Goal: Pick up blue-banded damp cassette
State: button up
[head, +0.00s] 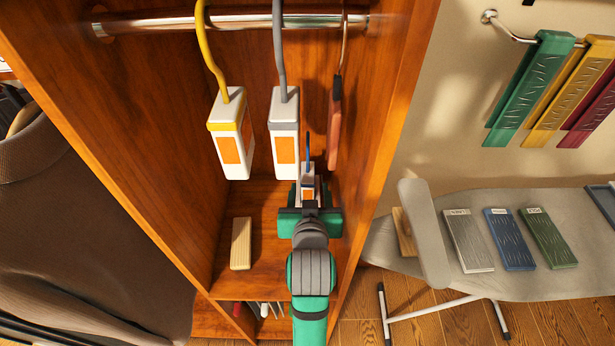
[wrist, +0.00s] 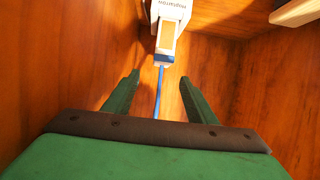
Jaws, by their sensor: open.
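The blue-banded damp cassette (head: 308,183) is a small white box with an orange panel, low in the wardrobe at its right side, partly hidden by my gripper in the head view. Its thin blue stem points up there. In the wrist view the cassette (wrist: 170,22) is at the top, beyond my fingertips, with its blue stem (wrist: 158,95) running back between the fingers. My gripper (head: 310,196) is open. In the wrist view the open fingers (wrist: 159,78) lie either side of the stem, apparently without touching it. I cannot tell what supports the cassette.
A yellow-banded cassette (head: 231,140) and a grey-banded cassette (head: 285,135) hang from the rod (head: 180,24), above left of my gripper. A reddish-brown hanging piece (head: 334,130) is close at right. A wooden block (head: 241,243) lies on the shelf. Wardrobe side walls are near.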

aim_at(308, 171)
jog(key=x, duration=0.5)
jog(key=shift+w, duration=0.4)
jog(key=x, duration=0.4)
jog(key=shift+a+r, duration=0.2)
jog(key=shift+w+f, duration=0.3)
jog(key=shift+w, duration=0.35)
jog(key=shift+c, duration=0.7)
grip_shut()
jog(key=shift+r, duration=0.1)
